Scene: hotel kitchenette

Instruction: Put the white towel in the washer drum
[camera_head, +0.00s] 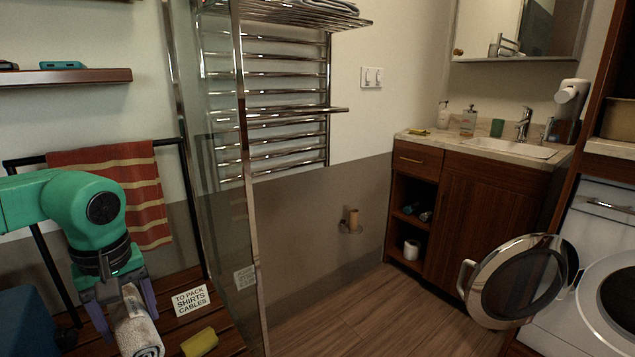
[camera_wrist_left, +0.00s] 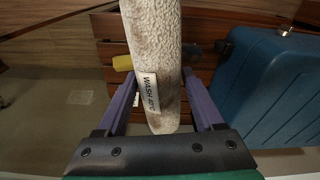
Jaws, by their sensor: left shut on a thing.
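The white towel (camera_head: 137,332) is rolled up, with some greyish brown marks. It hangs in my left gripper (camera_head: 122,308) at the lower left of the head view, over the wooden slatted bench. The left wrist view shows the towel (camera_wrist_left: 152,45) between the two purple fingers of my left gripper (camera_wrist_left: 160,80), with a tag reading "WASH" on it. The white washer (camera_head: 575,338) is at the far right, well away from the towel. Its round door (camera_head: 520,281) stands open. The drum opening (camera_head: 620,298) is partly cut off by the picture edge. My right gripper is out of view.
The slatted bench (camera_head: 182,286) holds a card (camera_head: 191,299) and a yellow item (camera_head: 199,342). A blue case (camera_head: 25,322) is at the left. A glass panel (camera_head: 228,200) stands between bench and open floor (camera_head: 380,315). A sink cabinet (camera_head: 470,225) is beside the washer.

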